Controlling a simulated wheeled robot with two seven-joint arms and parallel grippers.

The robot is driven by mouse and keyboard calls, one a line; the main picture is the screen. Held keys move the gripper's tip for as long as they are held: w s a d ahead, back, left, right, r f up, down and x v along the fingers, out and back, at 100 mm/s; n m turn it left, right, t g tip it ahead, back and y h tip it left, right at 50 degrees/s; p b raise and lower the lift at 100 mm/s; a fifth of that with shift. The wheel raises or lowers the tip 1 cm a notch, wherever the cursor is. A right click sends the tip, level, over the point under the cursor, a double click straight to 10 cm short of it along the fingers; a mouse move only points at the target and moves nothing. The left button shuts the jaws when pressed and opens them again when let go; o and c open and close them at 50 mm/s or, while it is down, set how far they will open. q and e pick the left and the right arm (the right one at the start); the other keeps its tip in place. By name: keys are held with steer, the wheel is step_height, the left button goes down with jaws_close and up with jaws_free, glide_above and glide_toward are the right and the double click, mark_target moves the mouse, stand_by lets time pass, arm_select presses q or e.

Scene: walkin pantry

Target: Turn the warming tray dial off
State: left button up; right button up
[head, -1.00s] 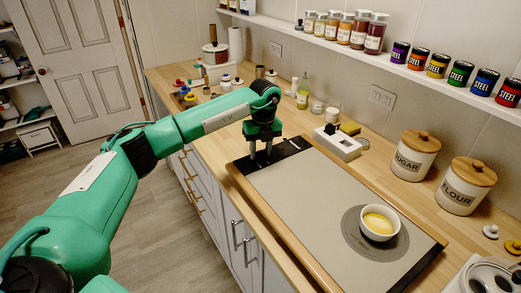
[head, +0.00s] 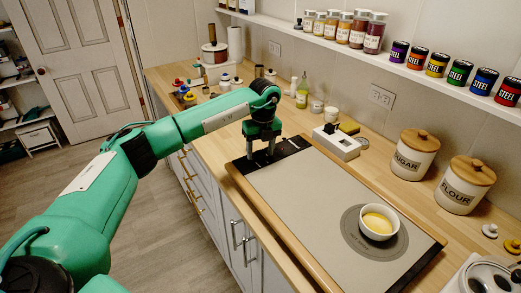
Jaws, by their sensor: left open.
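The warming tray (head: 310,205) lies on the wooden counter, with a pale top, a wooden edge and a black control strip (head: 292,145) at its far left end. A white bowl of yellow content (head: 378,221) stands on the grey ring at its near right. My left gripper (head: 261,157) points down over the black strip, its two fingers apart. The dial cannot be made out; the gripper may hide it. I cannot tell whether the fingers touch anything. My right gripper is not in view.
A white box-shaped device (head: 337,142) stands behind the tray. Sugar (head: 413,155) and flour (head: 465,185) canisters stand at the back right. A shelf (head: 400,68) with jars and cans runs above. Bottles and small items crowd the counter's far end.

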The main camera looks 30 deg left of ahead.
mark_target(263, 149)
arm_select(q)
steer(key=shift+r, duration=0.2)
step_height(263, 149, up, 13)
steer(key=b, duration=0.2)
steer(key=shift+w+d+r, duration=0.2)
steer(key=shift+w+d, duration=0.1)
steer(key=shift+w, duration=0.05)
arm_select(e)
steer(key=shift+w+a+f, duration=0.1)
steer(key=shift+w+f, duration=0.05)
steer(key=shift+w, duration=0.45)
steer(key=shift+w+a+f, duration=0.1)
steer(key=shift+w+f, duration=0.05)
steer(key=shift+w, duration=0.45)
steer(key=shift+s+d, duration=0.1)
